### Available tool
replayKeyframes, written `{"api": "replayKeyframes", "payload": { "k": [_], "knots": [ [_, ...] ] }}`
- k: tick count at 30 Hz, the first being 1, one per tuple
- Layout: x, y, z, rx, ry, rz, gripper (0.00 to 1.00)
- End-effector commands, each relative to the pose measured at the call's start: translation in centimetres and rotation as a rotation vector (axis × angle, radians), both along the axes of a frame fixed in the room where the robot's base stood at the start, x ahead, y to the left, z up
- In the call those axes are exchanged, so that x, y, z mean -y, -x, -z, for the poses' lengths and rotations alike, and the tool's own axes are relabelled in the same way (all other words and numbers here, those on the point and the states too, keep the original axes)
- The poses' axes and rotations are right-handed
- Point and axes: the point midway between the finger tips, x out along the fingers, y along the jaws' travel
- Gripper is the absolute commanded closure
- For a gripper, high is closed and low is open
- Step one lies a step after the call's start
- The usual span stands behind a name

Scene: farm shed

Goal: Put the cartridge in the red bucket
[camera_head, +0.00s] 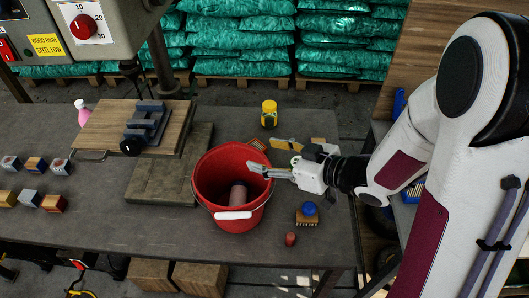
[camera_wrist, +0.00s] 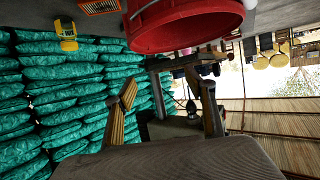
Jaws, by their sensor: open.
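The red bucket (camera_head: 214,205) stands on the dark table, its white handle grip hanging at the front. A dull pinkish-brown cylinder, which looks like the cartridge (camera_head: 238,194), is inside the bucket, leaning or standing near its right inner wall. My gripper (camera_head: 258,171) is open and empty at the bucket's upper right rim, its fingertips reaching over the opening. In the wrist view my two fingers (camera_wrist: 168,98) are spread apart with nothing between them.
A small reddish cylinder (camera_head: 290,239) and a blue-knobbed brush (camera_head: 308,213) are right of the bucket. A yellow container (camera_head: 269,114) is behind it. A drill-press vise (camera_head: 146,125) on wooden boards and several small blocks (camera_head: 35,165) are left. The front table edge is clear.

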Motion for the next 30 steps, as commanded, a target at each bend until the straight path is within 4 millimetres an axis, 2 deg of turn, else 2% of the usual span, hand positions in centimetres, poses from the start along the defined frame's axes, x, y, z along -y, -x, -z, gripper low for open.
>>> {"api": "replayKeyframes", "payload": {
  "k": [23, 30],
  "knots": [
    [0.1, -0.1, -0.1, 0.001, 0.002, 0.002, 0.45],
    [1.5, -1.2, -0.7, 0.022, 0.065, 0.064, 0.45]
  ]
}}
